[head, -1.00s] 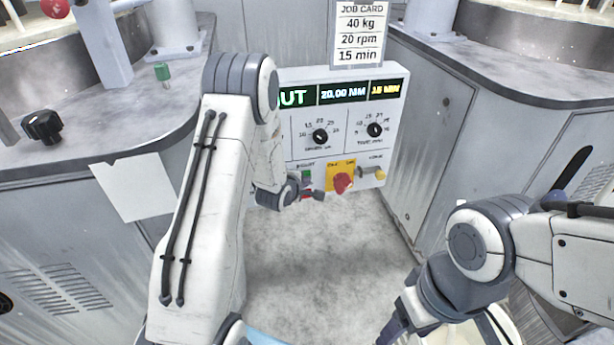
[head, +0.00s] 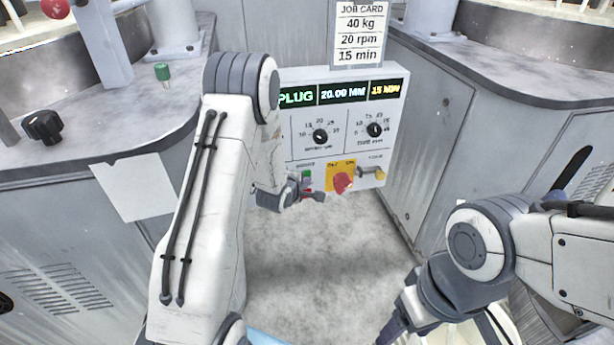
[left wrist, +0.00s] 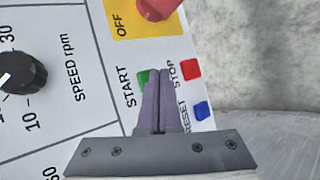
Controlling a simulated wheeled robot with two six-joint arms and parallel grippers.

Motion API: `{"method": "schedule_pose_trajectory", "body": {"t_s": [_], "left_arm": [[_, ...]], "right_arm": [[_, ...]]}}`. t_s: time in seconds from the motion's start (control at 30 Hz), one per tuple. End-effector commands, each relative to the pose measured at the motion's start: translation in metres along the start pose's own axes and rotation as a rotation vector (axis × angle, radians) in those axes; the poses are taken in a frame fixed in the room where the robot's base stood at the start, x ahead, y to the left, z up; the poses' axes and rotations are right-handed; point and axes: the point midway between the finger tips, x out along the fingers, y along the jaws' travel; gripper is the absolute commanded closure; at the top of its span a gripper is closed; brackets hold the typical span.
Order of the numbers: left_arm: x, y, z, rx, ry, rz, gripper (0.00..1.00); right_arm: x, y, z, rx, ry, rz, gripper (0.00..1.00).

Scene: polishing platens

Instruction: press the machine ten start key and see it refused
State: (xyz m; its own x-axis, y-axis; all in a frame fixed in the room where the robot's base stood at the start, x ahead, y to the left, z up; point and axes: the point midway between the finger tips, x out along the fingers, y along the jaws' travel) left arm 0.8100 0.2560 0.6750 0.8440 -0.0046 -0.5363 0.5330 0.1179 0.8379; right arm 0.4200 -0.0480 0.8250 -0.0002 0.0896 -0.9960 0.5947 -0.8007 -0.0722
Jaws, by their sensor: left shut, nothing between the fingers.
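The control panel (head: 340,140) stands ahead, partly hidden by my left arm. Its left display (head: 297,97) shows "PLUG" in green; the start of the text is hidden. The green START key (left wrist: 143,77) shows in the left wrist view, with its right part behind my fingertips. My left gripper (left wrist: 159,74) is shut and empty, its tips at the START key in the picture. I cannot tell whether they touch it. In the head view the left gripper (head: 316,195) is at the panel's lower edge. My right gripper (head: 390,335) is low, cut by the frame edge.
Near START are a red STOP key (left wrist: 190,69) and a blue RESET key (left wrist: 202,110). A red knob on a yellow plate (head: 343,182) sits to the right. Job card (head: 360,32) stands above. Grey machine cabinets flank the panel; the floor between is clear.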

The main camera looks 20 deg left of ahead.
Motion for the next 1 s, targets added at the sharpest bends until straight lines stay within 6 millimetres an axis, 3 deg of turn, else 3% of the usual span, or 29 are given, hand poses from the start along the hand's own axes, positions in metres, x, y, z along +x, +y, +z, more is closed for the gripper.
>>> {"method": "schedule_pose_trajectory", "body": {"t_s": [0.47,1.0], "left_arm": [[-0.006,-0.004,0.004,0.001,0.000,-0.001,1.00],[-0.038,-0.028,0.028,0.002,-0.001,0.000,1.00]], "right_arm": [[0.000,0.000,0.000,0.000,0.000,0.000,0.32],[0.003,0.000,0.000,0.000,0.000,0.000,0.32]]}}
